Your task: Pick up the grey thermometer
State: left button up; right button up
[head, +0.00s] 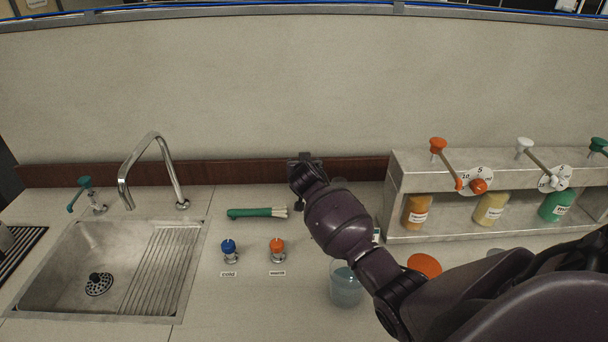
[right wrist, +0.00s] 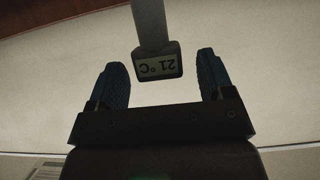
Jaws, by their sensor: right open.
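The grey thermometer (right wrist: 158,62) shows in the right wrist view. Its grey stem runs up out of the picture, and its dark display head reads 21 °C upside down. My right gripper (right wrist: 162,66) is open, with its two blue-padded fingers on either side of the display head. Gaps show on both sides, and I see no contact. In the head view my right gripper (head: 304,160) is near the wooden back strip, and I cannot make out the thermometer there; my arm hides part of the counter. My left gripper is not in view.
A glass beaker (head: 346,290) of bluish liquid stands partly behind my right forearm. A green-handled brush (head: 256,213) lies left of the arm, behind blue (head: 229,247) and orange (head: 277,247) knobs. A sink (head: 100,285) is at left, a bottle dispenser rack (head: 402,178) at right.

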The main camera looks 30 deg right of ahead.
jog(key=shift+w+d+f, duration=0.2)
jog(key=shift+w+d, duration=0.1)
jog(key=shift+w, duration=0.15)
jog(key=c, duration=1)
